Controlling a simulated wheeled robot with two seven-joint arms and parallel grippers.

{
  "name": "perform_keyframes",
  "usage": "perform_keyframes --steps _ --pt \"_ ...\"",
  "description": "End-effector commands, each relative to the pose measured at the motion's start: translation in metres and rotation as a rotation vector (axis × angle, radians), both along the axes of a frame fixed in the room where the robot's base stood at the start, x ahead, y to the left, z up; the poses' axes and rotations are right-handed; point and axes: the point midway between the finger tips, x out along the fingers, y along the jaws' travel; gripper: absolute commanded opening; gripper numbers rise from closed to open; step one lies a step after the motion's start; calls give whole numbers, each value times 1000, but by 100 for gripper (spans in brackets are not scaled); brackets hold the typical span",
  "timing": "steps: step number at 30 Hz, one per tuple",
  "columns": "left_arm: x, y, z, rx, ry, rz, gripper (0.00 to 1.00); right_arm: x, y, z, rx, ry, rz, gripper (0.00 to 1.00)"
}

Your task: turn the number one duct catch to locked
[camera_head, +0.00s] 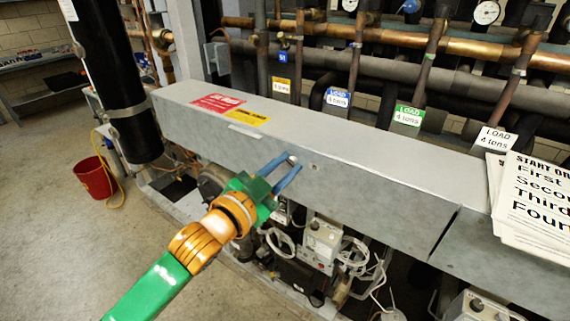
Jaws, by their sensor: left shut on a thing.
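My left gripper (294,164) comes in from the lower left on its green and orange arm. Its blue fingers reach up to the front face of the long grey duct (400,205), just under the top edge. The fingers are shut on a small part at the duct face, which I take to be the number one duct catch; the fingers hide most of it, and I cannot read which way it is turned. A small fitting (315,167) shows on the duct just right of the fingertips. My right gripper is not in view.
Copper and grey pipes with gauges (486,12) run behind the duct. Printed sheets (535,205) lie on its right end. Control boxes and loose wires (322,237) sit below it. A red bucket (94,177) stands on the floor at left, beside a black vertical cylinder (115,80).

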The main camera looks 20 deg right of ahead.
Motion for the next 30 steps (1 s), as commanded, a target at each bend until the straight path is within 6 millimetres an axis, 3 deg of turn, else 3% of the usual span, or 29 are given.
perform_keyframes --steps 30 --pt "-1 0 -2 555 -706 0 0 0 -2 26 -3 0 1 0"
